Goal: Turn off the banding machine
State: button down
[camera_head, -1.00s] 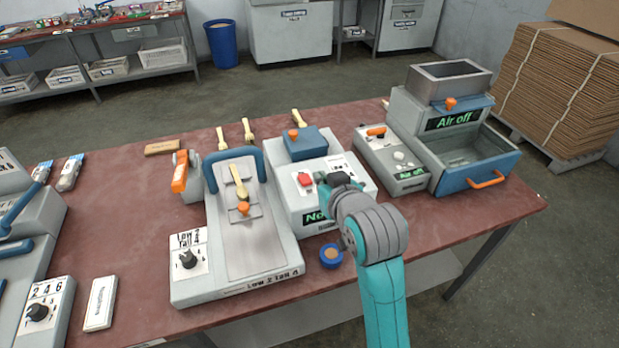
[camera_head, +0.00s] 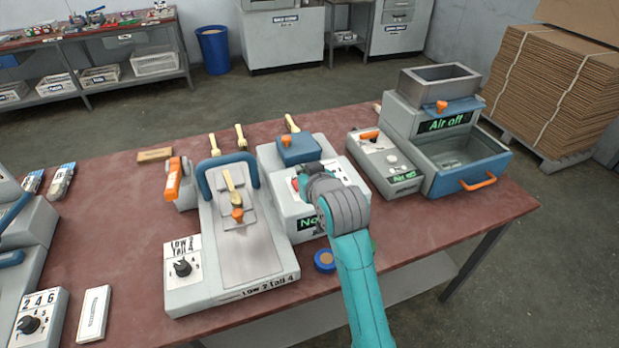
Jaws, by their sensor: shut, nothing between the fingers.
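A grey machine (camera_head: 273,197) with a blue block on top stands mid-table; no label in view names it as the banding machine. Its front display (camera_head: 307,223) reads "No", the rest hidden behind my arm. A red button (camera_head: 295,183) on its top panel is mostly covered by my gripper (camera_head: 311,174). My gripper is shut and empty, right at or just above the button; I cannot tell whether it touches. The fingertips are hard to make out from behind the wrist.
Left of it stands a press (camera_head: 228,262) with a blue handle and a spoon. To the right are a small control box (camera_head: 385,161) and a larger machine (camera_head: 440,150), both showing "Air off". A blue roll (camera_head: 325,261) lies at the front.

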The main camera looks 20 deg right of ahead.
jog(key=f, duration=0.3)
jog(key=shift+w+f, duration=0.15)
jog(key=shift+w, duration=0.2)
jog(key=shift+s+f, duration=0.1)
jog(key=shift+f, duration=0.5)
jog(key=shift+s+f, duration=0.1)
jog(key=shift+f, duration=0.2)
jog(key=shift+r, duration=0.15)
jog(key=shift+r, duration=0.65)
